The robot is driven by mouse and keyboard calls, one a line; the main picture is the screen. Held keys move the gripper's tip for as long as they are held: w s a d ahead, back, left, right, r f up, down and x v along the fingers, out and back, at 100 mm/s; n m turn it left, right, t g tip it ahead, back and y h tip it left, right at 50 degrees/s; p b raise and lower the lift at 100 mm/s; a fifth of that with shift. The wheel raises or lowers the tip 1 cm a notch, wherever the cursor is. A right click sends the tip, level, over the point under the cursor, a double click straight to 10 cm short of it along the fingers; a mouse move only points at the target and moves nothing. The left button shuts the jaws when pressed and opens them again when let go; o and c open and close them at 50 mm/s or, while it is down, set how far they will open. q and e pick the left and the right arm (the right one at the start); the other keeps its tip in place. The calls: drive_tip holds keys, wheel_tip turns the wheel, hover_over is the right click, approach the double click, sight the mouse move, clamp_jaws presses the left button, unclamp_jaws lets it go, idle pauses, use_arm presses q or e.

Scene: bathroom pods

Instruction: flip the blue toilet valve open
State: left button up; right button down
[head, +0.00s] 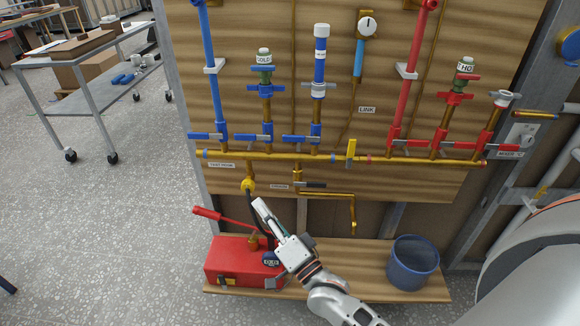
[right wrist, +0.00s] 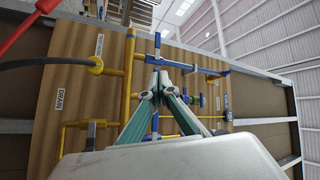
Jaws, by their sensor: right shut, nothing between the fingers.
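Three blue lever valves sit in a row on the wooden panel in the head view: a left one (head: 207,136), a middle one (head: 253,137) and a right one (head: 300,139). Their levers lie sideways at the foot of blue pipes, just above the yellow pipe. I cannot read which one is the toilet valve. My right gripper (head: 262,206) is shut and empty, below the valves and in front of the panel's lower part. In the right wrist view its fingertips (right wrist: 157,78) meet, with a blue pipe (right wrist: 157,48) beyond them. My left gripper is not in view.
A yellow pipe (head: 330,157) runs across the panel. Red lever valves (head: 448,144) are to the right. Below, a red pump box (head: 232,258) with a black hose and a blue bucket (head: 410,262) stand on a wooden shelf. A grey cart (head: 100,85) stands at left.

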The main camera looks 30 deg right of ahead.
use_arm(q)
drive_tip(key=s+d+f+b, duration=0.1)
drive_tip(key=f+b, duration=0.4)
drive_tip(key=b, duration=0.2)
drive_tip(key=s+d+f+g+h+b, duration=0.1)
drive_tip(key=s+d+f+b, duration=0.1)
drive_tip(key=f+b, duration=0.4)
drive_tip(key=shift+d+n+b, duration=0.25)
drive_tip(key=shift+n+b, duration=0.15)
drive_tip(key=shift+b, duration=0.65)
use_arm(e)
drive_tip(key=w+d+f+m+h, duration=0.2)
drive_tip(key=d+m+h, duration=0.2)
drive_tip(key=m, duration=0.6)
drive_tip(key=w+d+f+m+t+h, duration=0.1)
drive_tip(key=w+d+f+m+h, duration=0.1)
drive_tip(key=m+h, duration=0.6)
drive_tip(key=w+d+f+m+h, duration=0.2)
drive_tip(key=d+m+h, duration=0.3)
drive_tip(key=m, duration=0.9)
drive_tip(key=shift+d+f+t+h, duration=0.3)
drive_tip(key=shift+f+t+h, duration=0.1)
drive_tip(key=shift+f+h, duration=0.4)
drive_tip(key=shift+w, duration=0.1)
